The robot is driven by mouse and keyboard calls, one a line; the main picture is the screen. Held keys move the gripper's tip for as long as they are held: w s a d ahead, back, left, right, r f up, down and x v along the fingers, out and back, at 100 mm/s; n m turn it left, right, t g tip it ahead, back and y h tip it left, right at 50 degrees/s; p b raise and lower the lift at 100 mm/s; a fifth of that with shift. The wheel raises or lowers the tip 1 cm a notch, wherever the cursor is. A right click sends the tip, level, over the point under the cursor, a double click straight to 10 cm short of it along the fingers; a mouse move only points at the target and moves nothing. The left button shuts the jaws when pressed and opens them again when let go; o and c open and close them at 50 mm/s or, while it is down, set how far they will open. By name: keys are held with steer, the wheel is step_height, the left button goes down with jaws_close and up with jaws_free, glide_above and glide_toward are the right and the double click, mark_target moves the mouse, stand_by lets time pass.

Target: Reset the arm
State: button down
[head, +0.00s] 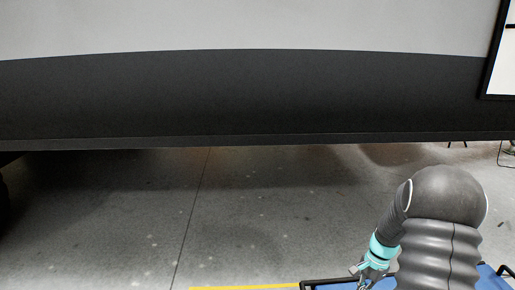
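My gripper (368,278) shows only in part at the bottom right of the head view, below a teal band on my grey arm. It points downward and its fingertips run into the bottom edge of the picture, partly hidden by my arm. I cannot tell whether it is open or shut, or whether it holds anything. My arm is bent, with its rounded grey joint uppermost, in front of the caravan's dark lower side.
The caravan body (240,95), white above and dark grey below, spans the view. Bare concrete floor (240,220) lies beneath it. A blue surface with a dark rim (335,284) is under my arm. A yellow floor line (240,288) runs at the bottom. A black-framed panel (500,60) stands at right.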

steer(key=s+a+r+n+t+p, duration=0.1)
steer(key=s+a+r+n+t, duration=0.1)
steer(key=s+a+r+n, duration=0.2)
steer(key=s+a+r+n+t+h+p, duration=0.1)
steer(key=s+a+r+n, duration=0.3)
steer(key=r, duration=1.4)
steer(key=s+a+r+n+t+h+p, duration=0.1)
steer(key=s+a+r+n+t+p, duration=0.1)
steer(key=s+a+r, duration=0.6)
steer(key=s+r+n+t, duration=0.1)
steer(key=s+r+n, duration=0.1)
steer(key=s, duration=0.5)
steer(key=shift+s+a+r+t+p, duration=0.2)
steer(key=shift+a+r+t+p, duration=0.15)
steer(key=shift+r+t+p, duration=0.1)
steer(key=shift+d, duration=0.15)
